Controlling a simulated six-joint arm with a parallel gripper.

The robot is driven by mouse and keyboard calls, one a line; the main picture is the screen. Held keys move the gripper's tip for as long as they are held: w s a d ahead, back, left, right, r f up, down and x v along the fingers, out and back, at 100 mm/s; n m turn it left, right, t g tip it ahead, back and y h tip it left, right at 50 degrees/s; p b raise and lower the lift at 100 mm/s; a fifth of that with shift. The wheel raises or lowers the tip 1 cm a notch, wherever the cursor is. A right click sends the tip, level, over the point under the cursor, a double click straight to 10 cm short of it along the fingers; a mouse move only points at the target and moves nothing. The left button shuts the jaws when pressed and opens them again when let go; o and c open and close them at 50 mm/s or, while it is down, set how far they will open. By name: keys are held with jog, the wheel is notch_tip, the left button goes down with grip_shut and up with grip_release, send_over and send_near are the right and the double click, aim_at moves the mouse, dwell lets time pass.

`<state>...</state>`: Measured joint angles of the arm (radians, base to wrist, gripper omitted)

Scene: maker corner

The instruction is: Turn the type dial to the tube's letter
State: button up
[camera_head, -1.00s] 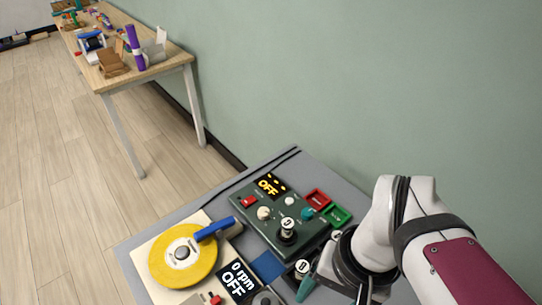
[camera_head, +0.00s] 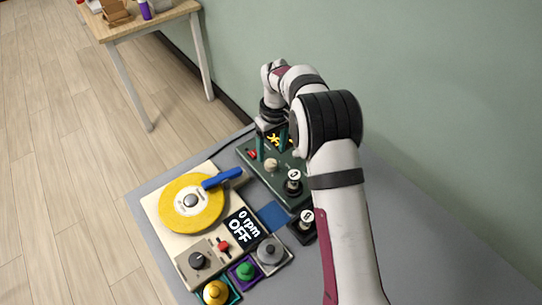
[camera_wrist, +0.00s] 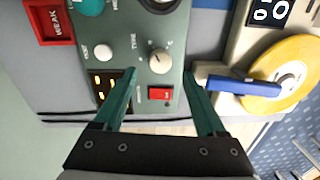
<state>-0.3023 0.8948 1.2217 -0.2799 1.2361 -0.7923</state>
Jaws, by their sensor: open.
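The type dial is a cream round knob (camera_wrist: 160,61) on the dark green tester (camera_wrist: 178,30), beside the printed word TYPE; it also shows in the head view (camera_head: 271,164). Small letters around it are too small to read surely. My gripper (camera_wrist: 160,73) is open and points down at the panel, its green fingertips on either side of the dial in the picture; contact is not visible. In the head view my gripper (camera_head: 271,153) is over the tester's far end. A dark tube with a pale round top (camera_head: 293,178) stands on the tester; its letter is unclear.
A red switch (camera_wrist: 160,94) and a white button (camera_wrist: 103,52) flank the dial. The yellow display (camera_wrist: 97,80) is partly hidden by a finger. A yellow reel (camera_head: 190,203) with a blue arm (camera_head: 222,178) stands left. Another round-topped piece (camera_head: 306,222) stands nearer.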

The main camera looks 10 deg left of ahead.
aim_at(271, 162)
notch_tip(271, 162, down, 4)
jog(key=shift+s+a+f, duration=0.1)
jog(key=shift+f, duration=0.15)
grip_shut()
dwell(0.3)
